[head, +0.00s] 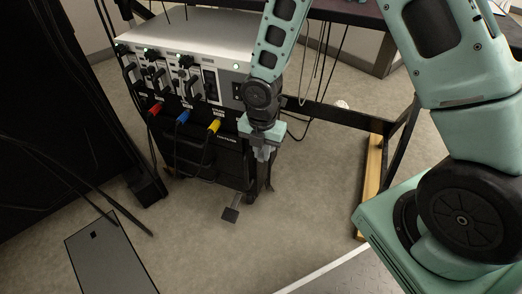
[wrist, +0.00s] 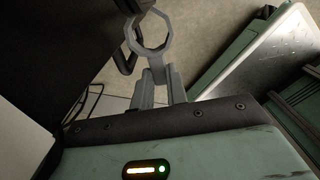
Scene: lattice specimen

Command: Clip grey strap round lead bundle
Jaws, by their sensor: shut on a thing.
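My gripper (head: 262,150) points down in front of the right end of the silver-topped equipment unit. In the wrist view, its two grey fingers (wrist: 158,76) are closed on the stem of a grey ring-shaped strap (wrist: 163,47). The ring stands beyond the fingertips. A dark part (wrist: 129,58) shows at the ring's left edge, and I cannot tell whether it passes through the ring or behind it. In the head view, black leads hang from red (head: 155,109), blue (head: 183,117) and yellow (head: 214,126) plugs. Which leads form the bundle is unclear.
The silver-topped unit (head: 190,35) stands left of my gripper, with a black cabinet below its plugs. A dark table frame (head: 340,115) stands behind to the right. A grey panel (head: 108,258) lies at lower left. Floor in front is mostly clear.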

